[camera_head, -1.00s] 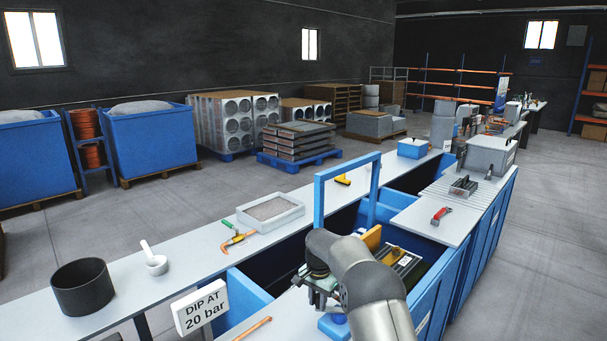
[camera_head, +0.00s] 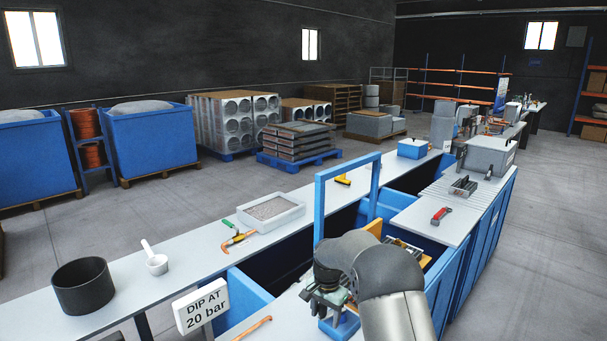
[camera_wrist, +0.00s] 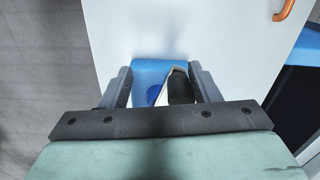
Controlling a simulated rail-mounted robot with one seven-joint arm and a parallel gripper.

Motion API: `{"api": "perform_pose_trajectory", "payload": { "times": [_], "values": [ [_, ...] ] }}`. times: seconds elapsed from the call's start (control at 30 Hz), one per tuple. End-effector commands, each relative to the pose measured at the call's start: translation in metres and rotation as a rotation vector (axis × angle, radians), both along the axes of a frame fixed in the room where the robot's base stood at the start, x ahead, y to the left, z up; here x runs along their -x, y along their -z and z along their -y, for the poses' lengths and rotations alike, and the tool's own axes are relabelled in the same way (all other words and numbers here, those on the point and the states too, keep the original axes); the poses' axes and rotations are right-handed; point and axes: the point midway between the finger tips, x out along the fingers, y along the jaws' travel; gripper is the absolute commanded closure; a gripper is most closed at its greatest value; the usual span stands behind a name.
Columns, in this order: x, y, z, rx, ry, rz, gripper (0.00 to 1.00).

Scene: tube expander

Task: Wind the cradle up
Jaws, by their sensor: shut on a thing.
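My gripper (camera_head: 328,302) is low over the near bench, beside the blue tank (camera_head: 447,289). In the wrist view its two fingers (camera_wrist: 160,74) stand on either side of a dark rounded grip (camera_wrist: 181,88), which lies against the right finger. I take the grip for the crank handle. Behind it is a blue housing (camera_wrist: 150,70) on the bench, which also shows below the gripper in the head view (camera_head: 343,328).
A blue upright frame (camera_head: 319,210) spans the tank. The sign "DIP AT 20 bar" (camera_head: 207,305) stands left of my gripper, with an orange-brown rod (camera_head: 253,328) near it. A red-handled tool (camera_head: 441,215) lies on the right bench. The left bench holds a black pot (camera_head: 82,287).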

Motion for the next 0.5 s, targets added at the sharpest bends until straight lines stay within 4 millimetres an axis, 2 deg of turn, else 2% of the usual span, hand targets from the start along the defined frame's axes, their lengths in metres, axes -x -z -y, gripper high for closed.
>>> {"api": "perform_pose_trajectory", "payload": {
  "times": [0.03,0.07,0.37,0.5],
  "values": [
    [-0.0041,-0.0006,0.0171,0.018,0.021,0.009,0.47],
    [-0.0042,-0.0007,0.0171,0.019,0.021,0.01,0.55],
    [-0.005,-0.0018,0.017,0.018,0.022,0.012,0.55],
    [-0.0056,-0.0082,0.017,0.017,0.022,0.014,0.55]
  ]
}}
